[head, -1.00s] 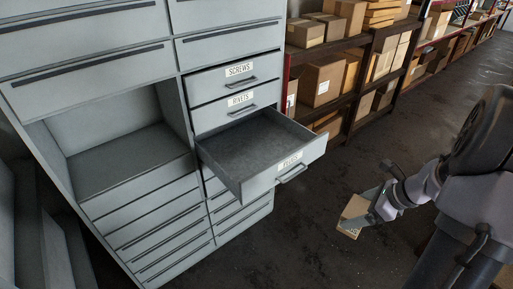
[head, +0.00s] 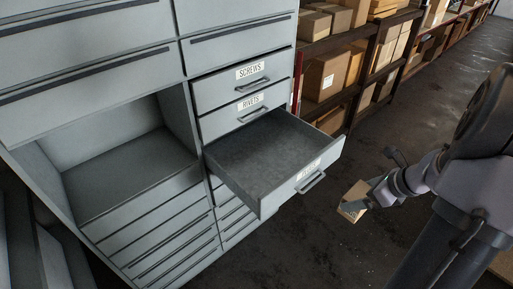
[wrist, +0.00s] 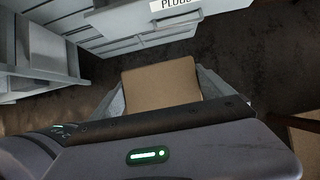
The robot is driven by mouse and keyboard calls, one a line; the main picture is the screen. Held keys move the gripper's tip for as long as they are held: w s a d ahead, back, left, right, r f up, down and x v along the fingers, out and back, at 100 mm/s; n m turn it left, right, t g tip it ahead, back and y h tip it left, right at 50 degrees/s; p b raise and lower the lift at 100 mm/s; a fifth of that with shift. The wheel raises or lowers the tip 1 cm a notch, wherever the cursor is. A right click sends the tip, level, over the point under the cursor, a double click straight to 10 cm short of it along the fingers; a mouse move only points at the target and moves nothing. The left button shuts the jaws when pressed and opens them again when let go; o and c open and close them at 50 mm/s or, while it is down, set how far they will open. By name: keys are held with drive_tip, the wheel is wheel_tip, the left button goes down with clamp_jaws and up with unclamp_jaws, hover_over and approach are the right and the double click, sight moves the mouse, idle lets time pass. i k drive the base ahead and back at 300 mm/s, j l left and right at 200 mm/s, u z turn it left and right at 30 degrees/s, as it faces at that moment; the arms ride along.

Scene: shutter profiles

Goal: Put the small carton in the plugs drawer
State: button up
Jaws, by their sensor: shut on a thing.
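The small carton (head: 352,203) is a brown cardboard box with dark print on one side. My gripper (head: 363,204) is shut on it and holds it in the air, to the right of the open drawer in the head view. In the wrist view the carton (wrist: 160,87) sits between my two fingers. The plugs drawer (head: 262,157) is pulled out and looks empty inside. Its front label is hard to read in the head view; in the wrist view a label reading roughly "PLUGS" (wrist: 176,4) shows at the top edge.
Shut drawers labelled screws (head: 246,86) and rivets (head: 255,114) are above the open one. An open empty compartment (head: 130,170) is to its left. Shelves with cartons (head: 327,76) stand behind. The dark floor (head: 400,120) right of the cabinet is clear.

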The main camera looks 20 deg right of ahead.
sight(268, 156)
drive_tip(key=i+j, duration=0.3)
drive_tip(key=i, duration=0.15)
drive_tip(key=i+j, duration=0.3)
drive_tip(key=i, duration=0.2)
